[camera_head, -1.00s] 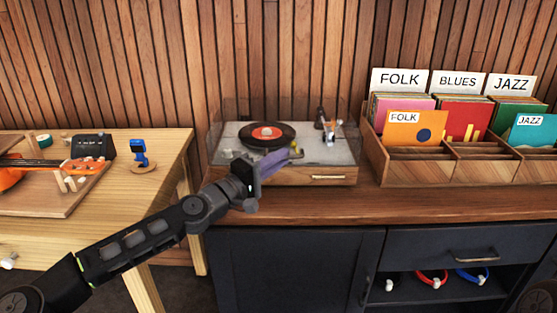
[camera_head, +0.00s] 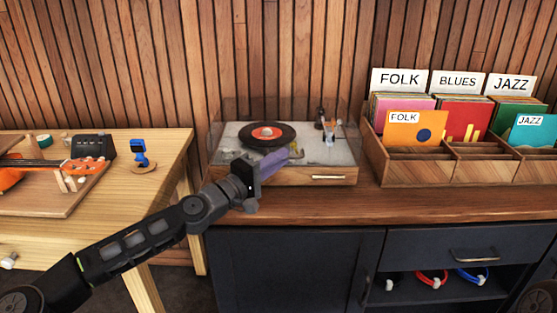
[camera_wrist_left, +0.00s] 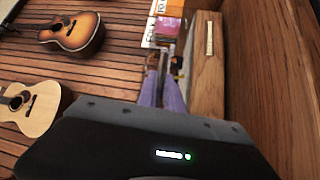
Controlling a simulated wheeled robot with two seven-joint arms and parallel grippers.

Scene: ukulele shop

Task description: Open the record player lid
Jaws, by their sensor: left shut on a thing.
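The record player (camera_head: 225,172) stands on the wooden counter top, with a black record (camera_head: 267,135) with an orange label on its deck. Its clear lid (camera_head: 345,112) shows as faint see-through edges above the deck; I cannot tell whether it is raised. My left gripper (camera_head: 294,153) reaches in from the left, with its purple-grey fingers at the player's front edge. They are shut on what seems to be the lid's front edge, though the contact is unclear. In the left wrist view, the fingers (camera_wrist_left: 162,92) lie close together beside the player's wooden front (camera_wrist_left: 208,75). My right gripper is out of view.
A wooden crate (camera_head: 400,173) of records stands close to the player's right. A pale wooden table (camera_head: 130,215) is to the left, with a blue stand (camera_head: 139,152) and a black box (camera_head: 93,147). A slatted wall (camera_head: 290,50) is behind.

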